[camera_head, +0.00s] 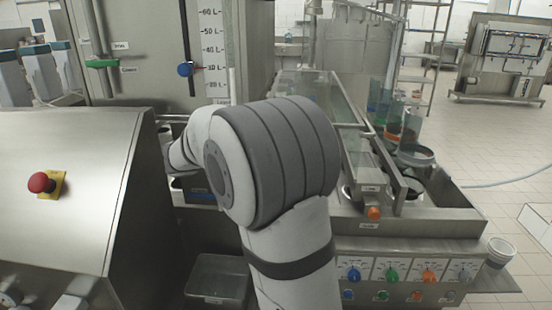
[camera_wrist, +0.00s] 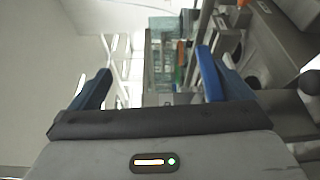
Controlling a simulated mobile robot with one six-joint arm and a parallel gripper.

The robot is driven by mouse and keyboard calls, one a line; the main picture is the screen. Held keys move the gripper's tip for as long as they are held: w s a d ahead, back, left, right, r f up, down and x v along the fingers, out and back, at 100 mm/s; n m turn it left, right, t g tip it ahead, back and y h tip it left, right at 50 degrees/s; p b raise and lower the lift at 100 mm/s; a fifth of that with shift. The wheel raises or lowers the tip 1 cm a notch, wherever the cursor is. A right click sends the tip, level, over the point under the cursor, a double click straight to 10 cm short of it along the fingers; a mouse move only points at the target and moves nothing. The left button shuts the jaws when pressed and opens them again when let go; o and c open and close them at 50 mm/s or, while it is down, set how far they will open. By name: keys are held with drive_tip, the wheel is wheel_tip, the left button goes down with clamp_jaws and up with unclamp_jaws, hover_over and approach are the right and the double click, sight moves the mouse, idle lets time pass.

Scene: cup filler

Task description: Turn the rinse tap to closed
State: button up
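I cannot tell for sure which part is the rinse tap. A green lever handle (camera_head: 102,63) sits level across a vertical pipe on the tank at the left, with small labels beside it that are too small to read surely. An orange knob (camera_head: 374,213) sits at the front end of the trough on the right. In the wrist view my gripper (camera_wrist: 152,84) is open, its two dark blue fingers wide apart with nothing between them. In the head view my arm (camera_head: 270,165) hides the gripper. In the wrist view a small green and orange part (camera_wrist: 181,63) shows beyond the fingers, unclear.
A sloped steel cabinet with a red stop button (camera_head: 40,183) stands at the left. A panel with several coloured knobs (camera_head: 392,276) is at the lower right. Open tiled floor (camera_head: 480,140) lies right.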

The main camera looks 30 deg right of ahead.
drive_tip(key=shift+m, duration=0.3)
drive_tip(key=r, duration=0.5)
drive_tip(key=shift+w+d+r, duration=0.2)
drive_tip(key=shift+w+r, duration=0.2)
drive_tip(key=shift+y, duration=0.5)
drive_tip(key=f, duration=0.2)
drive_tip(key=s+f, duration=0.1)
drive_tip(key=f, duration=0.1)
drive_tip(key=shift+a+f, duration=0.2)
drive_tip(key=shift+s+a+r, duration=0.1)
drive_tip(key=shift+s+a, duration=0.05)
drive_tip(key=shift+a, duration=1.75)
drive_tip(key=shift+a+p, duration=0.3)
drive_tip(key=shift+a, duration=0.55)
drive_tip(key=c, duration=1)
drive_tip(key=v, duration=0.3)
drive_tip(key=shift+a+f, duration=0.35)
drive_tip(key=shift+c, duration=0.2)
drive_tip(key=shift+f, duration=0.1)
